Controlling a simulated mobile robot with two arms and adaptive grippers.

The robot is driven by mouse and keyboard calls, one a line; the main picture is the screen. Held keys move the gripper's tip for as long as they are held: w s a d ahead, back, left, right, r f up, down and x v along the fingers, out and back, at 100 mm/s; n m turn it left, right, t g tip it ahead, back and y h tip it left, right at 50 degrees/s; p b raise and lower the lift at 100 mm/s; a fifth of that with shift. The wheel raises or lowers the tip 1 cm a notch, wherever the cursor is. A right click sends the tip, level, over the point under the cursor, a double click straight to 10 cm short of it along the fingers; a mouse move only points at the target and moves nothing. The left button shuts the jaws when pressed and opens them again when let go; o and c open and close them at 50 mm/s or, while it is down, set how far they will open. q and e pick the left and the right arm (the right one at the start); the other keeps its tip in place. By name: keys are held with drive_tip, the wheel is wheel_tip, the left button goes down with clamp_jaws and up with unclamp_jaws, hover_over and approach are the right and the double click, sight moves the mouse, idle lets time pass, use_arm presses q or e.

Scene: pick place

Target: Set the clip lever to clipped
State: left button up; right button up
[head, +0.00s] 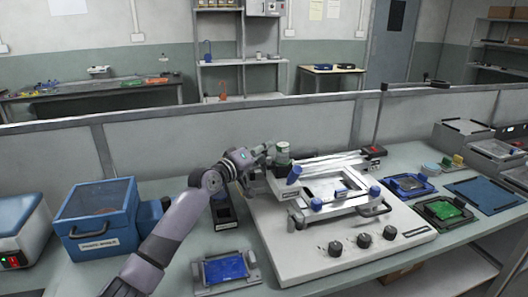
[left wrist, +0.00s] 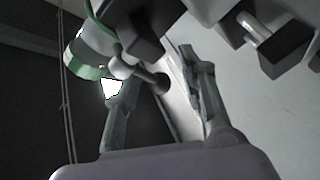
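My left gripper (head: 262,160) is at the back left corner of the white printing fixture (head: 330,236), beside a green and grey cylinder (head: 283,153). In the left wrist view the two fingers of my left gripper (left wrist: 155,72) stand apart. A short grey lever with a dark round end (left wrist: 160,84) shows between them; I cannot tell if either finger touches it. I cannot tell for sure that this is the clip lever, nor its setting. The green-ringed cylinder (left wrist: 88,52) is just left of the fingers. My right gripper is not in view.
A blue box (head: 98,217) stands left of my arm. A blue board in a holder (head: 225,268) lies in front. The hinged frame (head: 345,205), with blue knobs, lies over the fixture. Boards in holders (head: 443,212) lie to the right. A low partition (head: 240,133) runs behind.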

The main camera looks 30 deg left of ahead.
use_arm(q)
drive_tip(key=s+a, duration=0.1)
drive_tip(key=s, duration=1.1)
drive_tip(key=shift+a, duration=0.25)
